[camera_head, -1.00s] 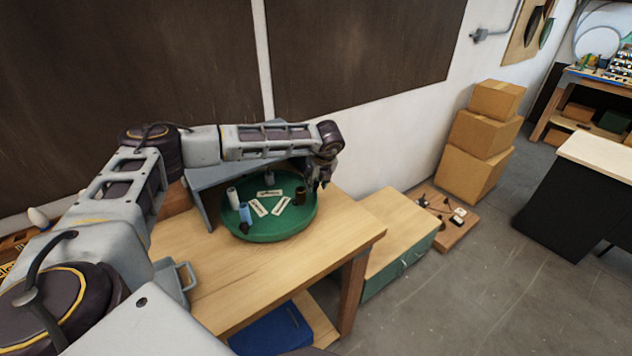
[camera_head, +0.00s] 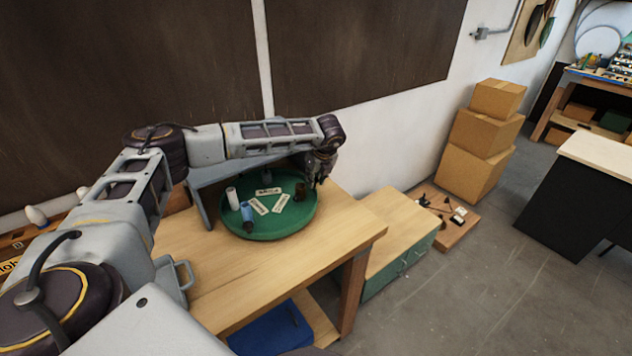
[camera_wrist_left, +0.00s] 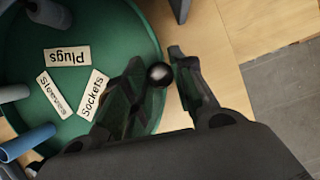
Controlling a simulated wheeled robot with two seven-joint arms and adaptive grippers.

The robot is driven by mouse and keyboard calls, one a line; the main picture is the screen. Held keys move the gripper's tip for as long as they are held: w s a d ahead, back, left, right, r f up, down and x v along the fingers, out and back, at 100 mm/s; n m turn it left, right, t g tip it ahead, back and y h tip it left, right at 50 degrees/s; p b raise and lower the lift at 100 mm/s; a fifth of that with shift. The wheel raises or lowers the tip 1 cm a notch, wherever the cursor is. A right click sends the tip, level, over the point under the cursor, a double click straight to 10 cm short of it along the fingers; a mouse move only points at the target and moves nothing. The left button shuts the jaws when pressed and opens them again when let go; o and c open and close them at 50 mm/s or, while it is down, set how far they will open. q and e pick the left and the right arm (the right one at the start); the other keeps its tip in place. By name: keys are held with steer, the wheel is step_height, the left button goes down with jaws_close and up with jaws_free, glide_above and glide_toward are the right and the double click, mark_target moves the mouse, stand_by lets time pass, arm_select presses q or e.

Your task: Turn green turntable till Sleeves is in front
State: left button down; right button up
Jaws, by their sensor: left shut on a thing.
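The round green turntable (camera_head: 268,231) sits on the wooden table. In the left wrist view the turntable (camera_wrist_left: 130,40) carries three labels: Plugs (camera_wrist_left: 67,57), Sleeves (camera_wrist_left: 53,94) and Sockets (camera_wrist_left: 94,95). In the head view the labels are too small to read. My right gripper is out of view.
The wooden table (camera_head: 330,238) is bare in front of the turntable. A grey angled stand (camera_head: 202,200) is behind it at the left. A lower green cabinet (camera_head: 402,230) adjoins the table at the right, with stacked cardboard boxes (camera_head: 480,140) beyond.

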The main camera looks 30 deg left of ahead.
arm_select(q)
steer(key=shift+w+a+f+n+b, duration=0.1)
steer(key=shift+w+a+n+b, duration=0.35)
steer(key=shift+n, duration=0.05)
steer(key=shift+w+a+n+g+y+b, duration=0.3)
steer(key=shift+w+a+n+b, duration=0.25)
steer(key=shift+a, duration=0.2)
steer(key=shift+w+a+n, duration=0.25)
steer(key=shift+a+n, duration=0.2)
steer(key=shift+a, duration=0.05)
steer(key=shift+w+a+n+g+b, duration=0.25)
steer(key=shift+a+n+g+b, duration=0.15)
steer(key=shift+a+n+b, duration=0.15)
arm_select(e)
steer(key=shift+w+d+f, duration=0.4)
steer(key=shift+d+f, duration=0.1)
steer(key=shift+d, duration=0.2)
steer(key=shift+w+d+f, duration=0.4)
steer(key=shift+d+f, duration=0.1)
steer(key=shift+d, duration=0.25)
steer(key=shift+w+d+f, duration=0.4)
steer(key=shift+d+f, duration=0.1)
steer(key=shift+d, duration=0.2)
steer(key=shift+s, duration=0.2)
